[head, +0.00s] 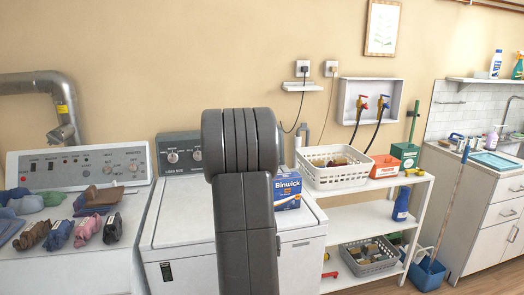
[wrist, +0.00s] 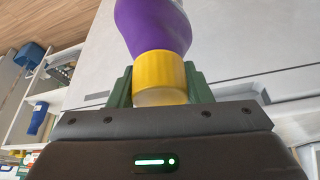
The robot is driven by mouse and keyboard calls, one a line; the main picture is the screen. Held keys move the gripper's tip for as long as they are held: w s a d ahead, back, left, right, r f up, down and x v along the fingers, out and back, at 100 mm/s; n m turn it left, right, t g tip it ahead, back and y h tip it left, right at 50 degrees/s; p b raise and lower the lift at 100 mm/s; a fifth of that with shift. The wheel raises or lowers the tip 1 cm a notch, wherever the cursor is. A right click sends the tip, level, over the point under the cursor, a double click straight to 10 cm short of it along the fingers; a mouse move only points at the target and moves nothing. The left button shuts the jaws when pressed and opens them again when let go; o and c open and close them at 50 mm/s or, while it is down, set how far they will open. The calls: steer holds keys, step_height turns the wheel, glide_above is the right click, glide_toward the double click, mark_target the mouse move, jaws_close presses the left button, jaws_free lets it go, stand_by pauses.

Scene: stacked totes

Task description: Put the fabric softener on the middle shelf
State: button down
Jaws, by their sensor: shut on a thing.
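The fabric softener, a purple bottle with a yellow cap (wrist: 160,72), shows in the wrist view. My gripper (wrist: 160,88) is shut on it at the cap, with a green finger on each side. Its far end runs out of the top of that view. In the head view my dark grey arm hides gripper and bottle. The white shelf unit stands right of my arm. Its middle shelf (head: 352,222) is bare at the left and centre, with a blue bottle (head: 401,204) at the right end.
A white basket (head: 330,178), an orange-red box (head: 384,166) and a green box (head: 405,154) fill the top shelf. A grey basket (head: 368,268) is on the bottom shelf. A blue and white Binwick box (head: 287,190) stands on the white machine (head: 180,232). A blue bucket (head: 428,274) is right of the shelf.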

steer(key=shift+x, duration=2.75)
steer(key=shift+w+d+r, duration=0.1)
steer(key=shift+w, duration=0.05)
